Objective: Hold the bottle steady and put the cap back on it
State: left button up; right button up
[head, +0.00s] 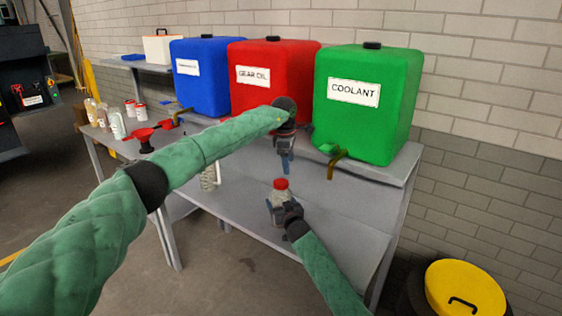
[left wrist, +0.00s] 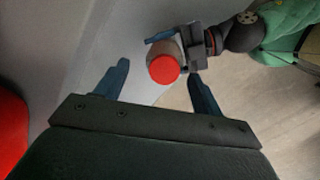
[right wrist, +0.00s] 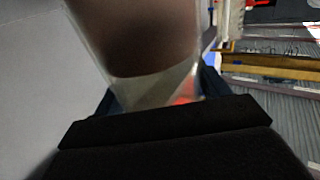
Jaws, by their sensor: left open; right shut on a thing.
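The bottle (head: 280,200) is small and pale, and stands upright over the grey bench. My right gripper (head: 281,212) is shut around its body. The bottle fills the middle of the right wrist view (right wrist: 150,60), clear-walled with a brown band. A red cap (head: 281,184) sits on its top; I cannot tell whether it is screwed down. My left gripper (head: 285,168) is open and empty, pointing down above the cap. In the left wrist view the cap (left wrist: 163,69) appears between and just beyond the spread fingertips, not gripped.
Blue (head: 205,80), red (head: 265,90) and green (head: 365,105) drums stand on the raised shelf behind. The green drum's brass spout (head: 334,160) hangs right of my left gripper. Red funnels (head: 147,138) and small bottles stand at the left. The grey bench (head: 335,215) is clear right of the bottle.

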pick_arm(q)
jog(key=n, duration=0.4)
jog(key=shift+a+r, duration=0.15)
jog(key=shift+a, duration=0.1)
jog(key=n, duration=0.4)
jog(key=shift+a, duration=0.3)
jog(key=n, duration=0.7)
jog(key=shift+a, duration=0.35)
jog(key=n, duration=0.4)
jog(key=shift+a+y, duration=0.2)
jog(key=shift+y, duration=0.1)
jog(key=n, duration=0.4)
jog(key=shift+s+a, duration=0.1)
jog(key=n, duration=0.4)
jog(key=shift+s+g, duration=0.1)
jog(key=shift+g, duration=0.2)
jog(key=n, duration=0.4)
jog(key=shift+a, duration=0.1)
